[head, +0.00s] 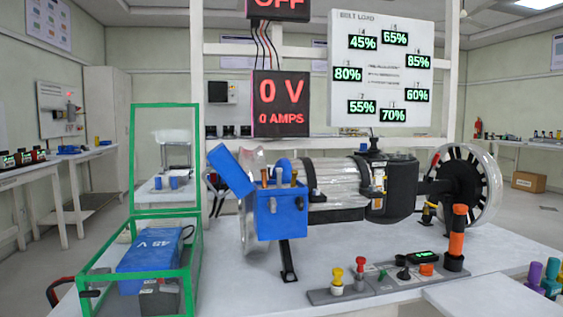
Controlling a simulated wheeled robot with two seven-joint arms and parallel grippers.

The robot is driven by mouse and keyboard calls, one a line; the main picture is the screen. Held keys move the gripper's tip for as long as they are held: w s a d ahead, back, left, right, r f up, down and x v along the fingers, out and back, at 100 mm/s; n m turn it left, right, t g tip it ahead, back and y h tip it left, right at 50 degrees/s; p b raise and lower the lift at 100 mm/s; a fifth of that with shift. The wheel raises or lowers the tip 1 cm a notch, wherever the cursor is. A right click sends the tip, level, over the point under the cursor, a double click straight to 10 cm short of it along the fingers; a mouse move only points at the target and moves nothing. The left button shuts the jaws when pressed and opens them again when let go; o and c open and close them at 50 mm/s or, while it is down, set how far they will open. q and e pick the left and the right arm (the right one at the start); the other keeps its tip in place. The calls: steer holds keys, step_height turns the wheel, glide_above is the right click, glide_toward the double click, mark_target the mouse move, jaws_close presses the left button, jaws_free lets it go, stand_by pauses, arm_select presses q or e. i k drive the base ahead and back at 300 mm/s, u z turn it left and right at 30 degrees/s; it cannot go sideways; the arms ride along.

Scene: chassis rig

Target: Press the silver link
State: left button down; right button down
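I cannot make out a clearly silver link. A blue box (277,215) with its lid open stands on the table, with copper-coloured posts at its top; any link between them is too small to tell. Beside it lies a clear, silvery cylinder (336,179) joined to a black motor-like housing (392,187). A grey control strip (322,296) at the front of the table carries a yellow knob (337,279), a red knob (360,268) and an orange-and-black lever (457,237). Neither of my grippers is in view.
A green frame case (193,262) with its lid up holds a blue 48 V battery (150,256) at left. The red display (281,103) reads 0 V and 0 AMPS. A spoked wheel (465,186) stands at right. The table front between case and strip is clear.

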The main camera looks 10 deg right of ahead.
mark_target(279, 170)
steer(key=k, duration=1.1)
steer(key=z, duration=0.6)
steer(key=i, duration=1.5)
steer(key=u, duration=0.65)
